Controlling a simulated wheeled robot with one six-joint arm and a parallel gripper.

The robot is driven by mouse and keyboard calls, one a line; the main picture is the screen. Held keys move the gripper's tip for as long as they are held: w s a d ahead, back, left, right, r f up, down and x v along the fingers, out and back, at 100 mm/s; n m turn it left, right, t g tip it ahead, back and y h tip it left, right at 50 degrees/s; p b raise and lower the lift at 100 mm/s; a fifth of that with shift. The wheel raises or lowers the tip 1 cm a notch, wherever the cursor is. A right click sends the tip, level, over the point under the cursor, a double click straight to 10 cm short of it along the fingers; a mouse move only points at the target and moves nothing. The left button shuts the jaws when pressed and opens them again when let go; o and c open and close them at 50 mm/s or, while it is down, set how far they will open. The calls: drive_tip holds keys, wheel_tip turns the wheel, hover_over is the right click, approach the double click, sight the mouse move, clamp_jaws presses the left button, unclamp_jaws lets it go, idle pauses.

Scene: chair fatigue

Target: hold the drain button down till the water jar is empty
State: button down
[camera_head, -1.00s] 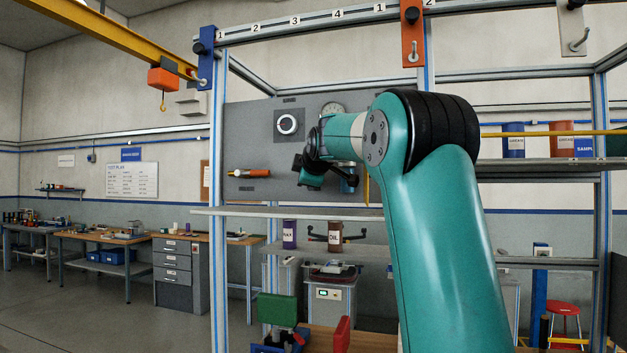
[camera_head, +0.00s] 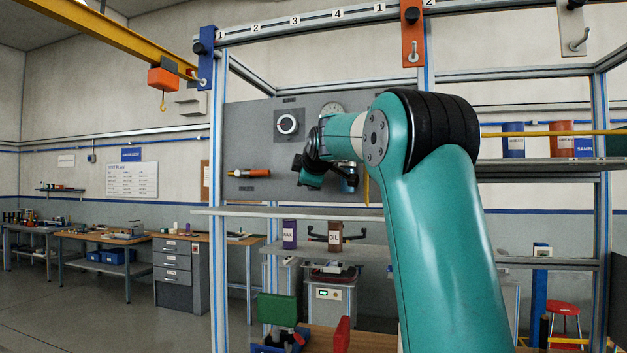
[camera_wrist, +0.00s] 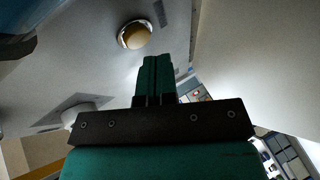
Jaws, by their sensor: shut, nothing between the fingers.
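A round tan button (camera_wrist: 135,36) in a bright metal ring sits on a grey panel at the top of the wrist view. It looks like the drain button, but I see no readable label. My gripper (camera_wrist: 157,60) is shut and empty, its tips just below and right of the button in the picture. I cannot tell whether they touch anything. In the head view my gripper (camera_head: 312,180) is a dark shape before the grey board.
A grey shelf (camera_head: 270,212) runs below my gripper. A pale round knob (camera_wrist: 80,115) shows in the wrist view. A yellow hoist beam (camera_head: 110,30) is upper left.

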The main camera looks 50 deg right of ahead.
drive_tip(key=shift+d, duration=0.1)
drive_tip(key=shift+w+d, duration=0.15)
drive_tip(key=shift+d, duration=0.15)
drive_tip(key=shift+w+d+p, duration=0.15)
drive_tip(key=shift+d+p, duration=0.15)
drive_tip(key=shift+p, duration=0.05)
idle(0.7)
drive_tip(key=shift+a, duration=0.1)
idle(4.3)
drive_tip(key=shift+s+a+b, duration=0.3)
drive_tip(key=shift+a+b, duration=0.2)
drive_tip(key=shift+a, duration=0.1)
drive_tip(key=shift+s+a+f+b, duration=0.1)
drive_tip(key=shift+s+a+b, duration=0.25)
drive_tip(key=shift+a+b, duration=0.4)
drive_tip(key=shift+s+a+b, duration=0.35)
drive_tip(key=shift+a+b, duration=0.05)
drive_tip(key=shift+a, duration=0.6)
drive_tip(key=shift+s+a, duration=0.25)
drive_tip(key=shift+a, duration=0.3)
